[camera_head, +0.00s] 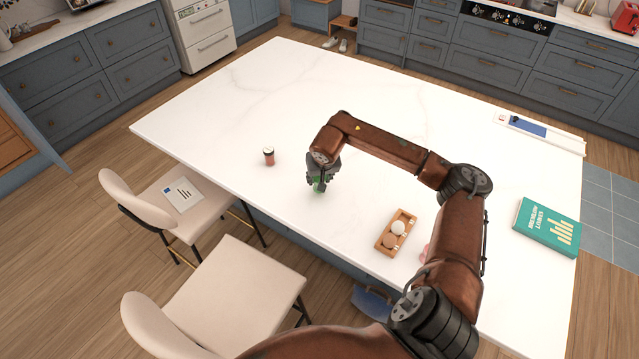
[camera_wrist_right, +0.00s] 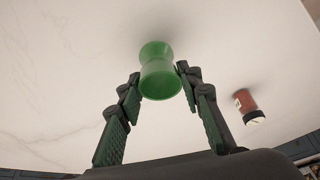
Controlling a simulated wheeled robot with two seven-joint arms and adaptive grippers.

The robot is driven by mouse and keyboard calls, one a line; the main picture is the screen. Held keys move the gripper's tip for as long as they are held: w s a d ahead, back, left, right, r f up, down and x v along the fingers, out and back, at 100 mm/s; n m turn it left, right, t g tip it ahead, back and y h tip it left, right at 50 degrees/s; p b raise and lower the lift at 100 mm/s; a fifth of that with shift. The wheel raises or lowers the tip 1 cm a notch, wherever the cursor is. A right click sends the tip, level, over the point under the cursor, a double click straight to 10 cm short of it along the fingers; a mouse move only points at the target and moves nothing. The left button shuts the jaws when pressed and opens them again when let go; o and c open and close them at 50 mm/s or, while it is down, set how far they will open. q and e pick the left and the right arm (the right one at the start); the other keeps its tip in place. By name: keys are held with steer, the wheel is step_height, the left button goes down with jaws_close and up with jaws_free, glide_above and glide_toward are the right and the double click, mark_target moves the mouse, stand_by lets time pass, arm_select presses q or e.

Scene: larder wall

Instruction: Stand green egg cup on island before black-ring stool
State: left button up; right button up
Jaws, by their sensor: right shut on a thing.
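The green egg cup (camera_wrist_right: 160,72) is between the fingertips of my right gripper (camera_wrist_right: 158,76) in the right wrist view. That gripper is shut on it. In the head view the right gripper (camera_head: 321,180) points down over the white island (camera_head: 240,100), near its front edge, and mostly hides the egg cup (camera_head: 318,188). I cannot tell whether the cup touches the island top. Two cream stools stand along the front edge: one (camera_head: 150,212) with a printed card on its seat, and a nearer one (camera_head: 235,290). My left gripper is not in view.
A small red-brown jar with a dark lid (camera_head: 268,156) stands left of the gripper. A wooden tray (camera_head: 382,246) with round items sits to the right. A green book (camera_head: 547,228) and a white-and-blue box (camera_head: 530,126) lie farther right. The island's back left is clear.

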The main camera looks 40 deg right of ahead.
steer(key=shift+f, duration=1.15)
steer(key=shift+f, duration=0.2)
steer(key=o, duration=1.2)
steer(key=shift+r, duration=0.1)
steer(key=shift+r, duration=0.25)
steer(key=v, duration=1.1)
steer(key=shift+s+r, duration=0.2)
steer(key=shift+r, duration=0.15)
